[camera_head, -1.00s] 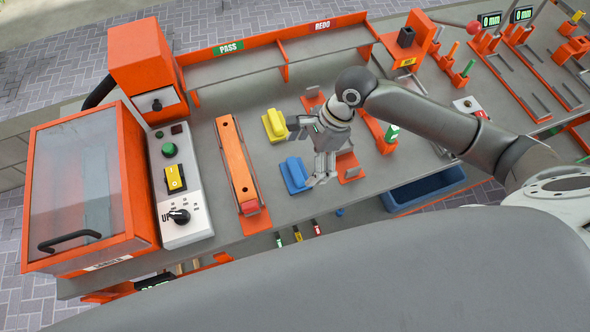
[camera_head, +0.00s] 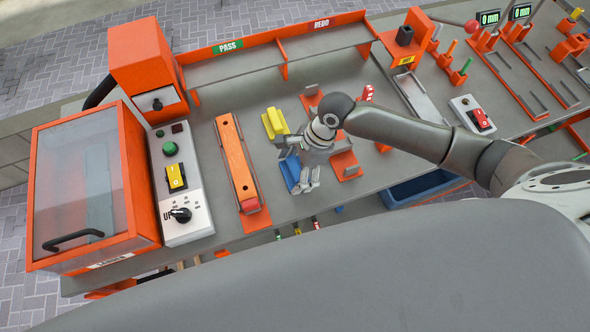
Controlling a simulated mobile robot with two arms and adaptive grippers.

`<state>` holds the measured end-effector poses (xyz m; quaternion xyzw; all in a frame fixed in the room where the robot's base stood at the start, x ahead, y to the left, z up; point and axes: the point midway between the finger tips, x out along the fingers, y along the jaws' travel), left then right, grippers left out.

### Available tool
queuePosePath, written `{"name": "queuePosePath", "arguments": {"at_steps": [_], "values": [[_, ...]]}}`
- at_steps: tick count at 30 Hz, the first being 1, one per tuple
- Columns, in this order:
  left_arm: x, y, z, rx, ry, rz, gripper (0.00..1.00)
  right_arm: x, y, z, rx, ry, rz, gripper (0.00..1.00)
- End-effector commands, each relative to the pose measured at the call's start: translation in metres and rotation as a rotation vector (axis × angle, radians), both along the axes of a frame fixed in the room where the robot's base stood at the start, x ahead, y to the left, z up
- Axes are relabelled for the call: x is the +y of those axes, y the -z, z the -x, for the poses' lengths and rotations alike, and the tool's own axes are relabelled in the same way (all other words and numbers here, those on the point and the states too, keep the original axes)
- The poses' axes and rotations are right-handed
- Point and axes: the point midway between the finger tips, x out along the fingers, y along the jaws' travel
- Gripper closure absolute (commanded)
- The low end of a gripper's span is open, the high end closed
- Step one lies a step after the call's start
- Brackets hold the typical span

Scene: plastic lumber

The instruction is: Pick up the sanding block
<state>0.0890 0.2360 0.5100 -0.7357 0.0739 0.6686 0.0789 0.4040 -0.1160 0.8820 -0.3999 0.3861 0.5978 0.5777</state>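Two block-shaped pieces lie on the grey bench: a yellow one (camera_head: 272,124) and a blue one (camera_head: 290,173) nearer to me. I cannot tell for sure which is the sanding block. My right gripper (camera_head: 295,165) points down over the blue piece, its fingers spread apart, and hides part of it. One finger lies near the gap between the two pieces, the other by the blue piece's right end. I see no grip on either; contact is unclear. My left gripper is not in view.
An orange beam (camera_head: 237,162) in a holder lies to the left, beside a grey control box (camera_head: 181,190). An orange bracket (camera_head: 345,163) stands close to the gripper's right. The PASS and REDO rack (camera_head: 235,75) runs along the back. A blue bin (camera_head: 425,187) sits below the bench edge.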

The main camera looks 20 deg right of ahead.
Motion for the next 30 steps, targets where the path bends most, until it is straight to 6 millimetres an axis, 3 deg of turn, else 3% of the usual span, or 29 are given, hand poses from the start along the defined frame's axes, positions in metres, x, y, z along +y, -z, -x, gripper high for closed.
{"name": "queuePosePath", "arguments": {"at_steps": [1,5,17,23,30], "values": [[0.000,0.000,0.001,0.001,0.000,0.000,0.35,0.000,0.000,0.000,0.000,0.000,0.000,0.30],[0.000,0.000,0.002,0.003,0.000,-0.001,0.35,0.000,0.000,0.000,0.000,0.000,0.000,0.46],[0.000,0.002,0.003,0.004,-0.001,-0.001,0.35,0.000,-0.006,-0.001,-0.002,0.000,-0.001,0.47],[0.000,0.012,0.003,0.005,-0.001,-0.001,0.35,0.001,-0.031,-0.002,-0.006,-0.002,-0.004,0.47],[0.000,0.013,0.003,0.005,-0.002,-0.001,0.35,0.015,-0.076,0.034,-0.004,-0.005,-0.003,0.47]]}}
